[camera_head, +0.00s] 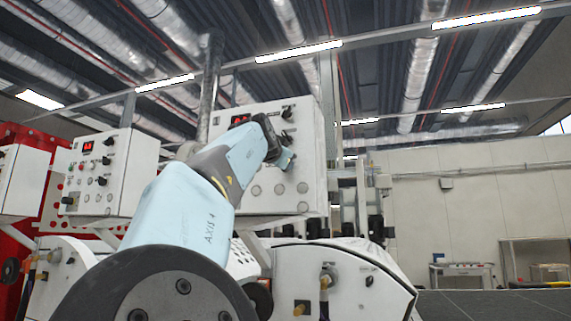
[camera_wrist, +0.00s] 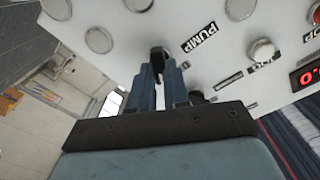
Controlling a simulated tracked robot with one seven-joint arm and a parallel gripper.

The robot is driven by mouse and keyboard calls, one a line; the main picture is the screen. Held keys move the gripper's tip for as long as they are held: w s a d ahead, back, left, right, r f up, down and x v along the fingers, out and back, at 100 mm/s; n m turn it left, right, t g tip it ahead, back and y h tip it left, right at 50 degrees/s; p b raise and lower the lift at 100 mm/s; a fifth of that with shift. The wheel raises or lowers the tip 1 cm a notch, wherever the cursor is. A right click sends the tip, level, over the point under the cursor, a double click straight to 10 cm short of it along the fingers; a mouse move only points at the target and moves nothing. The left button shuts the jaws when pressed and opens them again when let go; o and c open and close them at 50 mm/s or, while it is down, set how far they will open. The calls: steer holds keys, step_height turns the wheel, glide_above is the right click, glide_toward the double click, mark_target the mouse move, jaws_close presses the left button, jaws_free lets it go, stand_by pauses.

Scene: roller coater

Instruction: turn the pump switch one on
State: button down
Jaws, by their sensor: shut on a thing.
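The pump switch (camera_wrist: 158,53) is a small black knob on a white control panel (camera_wrist: 110,14), beside the PUMP label (camera_wrist: 198,39) in the wrist view. My gripper (camera_wrist: 169,66) has its two blue-grey fingers closed around this knob. Their tips are close to the panel face. In the head view my gripper (camera_head: 285,157) reaches the middle control box (camera_head: 262,203), and my arm hides the knob and much of the box's front. I cannot tell the switch's exact setting.
Another black knob (camera_wrist: 197,97) lies close beside my fingers. A white button (camera_wrist: 262,50) and a red display (camera_wrist: 305,76) are to the right. In the head view, a second control box (camera_head: 118,180) stands left. Open floor (camera_head: 480,305) lies at right.

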steer(key=c, duration=1.1)
jaws_free()
steer(key=shift+s, duration=0.1)
steer(key=v, duration=1.3)
steer(key=shift+s, duration=0.3)
